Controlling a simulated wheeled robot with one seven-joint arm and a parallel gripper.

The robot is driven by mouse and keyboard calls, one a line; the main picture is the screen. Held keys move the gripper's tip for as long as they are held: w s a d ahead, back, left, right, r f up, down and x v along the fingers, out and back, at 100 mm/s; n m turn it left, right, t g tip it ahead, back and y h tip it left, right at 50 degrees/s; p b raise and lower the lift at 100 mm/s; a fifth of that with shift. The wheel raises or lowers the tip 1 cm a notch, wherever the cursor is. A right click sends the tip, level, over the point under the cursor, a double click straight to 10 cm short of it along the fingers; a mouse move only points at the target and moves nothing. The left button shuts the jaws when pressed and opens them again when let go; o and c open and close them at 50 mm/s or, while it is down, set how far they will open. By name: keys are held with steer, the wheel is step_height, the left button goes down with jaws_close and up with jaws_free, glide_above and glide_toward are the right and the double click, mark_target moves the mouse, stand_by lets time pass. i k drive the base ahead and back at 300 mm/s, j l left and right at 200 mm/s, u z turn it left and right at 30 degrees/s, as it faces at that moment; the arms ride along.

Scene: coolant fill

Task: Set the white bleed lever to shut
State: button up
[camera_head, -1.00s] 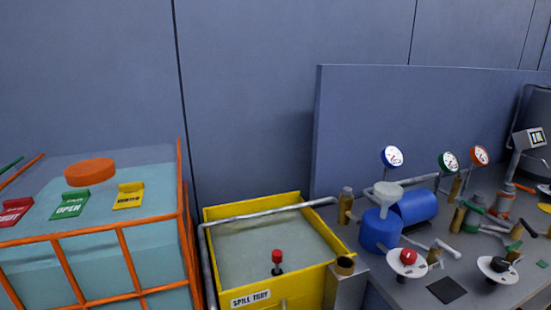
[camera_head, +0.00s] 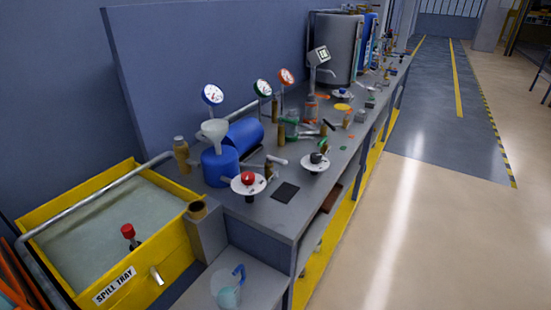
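A small pale lever (camera_head: 277,161) sits on top of a brass valve (camera_head: 269,171) on the workbench, just right of the blue pot. It looks like the white bleed lever, but it is too small to read a label or be sure of its setting. It points roughly across the bench. The white disc with a red knob (camera_head: 248,178) stands in front of it to the left. My gripper is not in view.
The grey bench (camera_head: 290,215) holds a blue pot with funnel (camera_head: 220,168), several gauges, and a black-knobbed white disc (camera_head: 315,162). The yellow spill tray (camera_head: 175,262) stands left. A jug (camera_head: 228,290) sits on a low shelf. The floor (camera_head: 440,240) at right is clear.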

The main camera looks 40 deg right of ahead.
mark_target(270, 158)
steer(key=i+l, duration=0.1)
steer(key=l, duration=0.25)
steer(key=i+l, duration=0.1)
steer(key=l, duration=0.25)
steer(key=i+l, duration=0.1)
steer(key=l, duration=0.25)
steer(key=i+l, duration=0.1)
steer(key=l, duration=0.25)
steer(key=i+l, duration=0.15)
steer(key=l, duration=0.2)
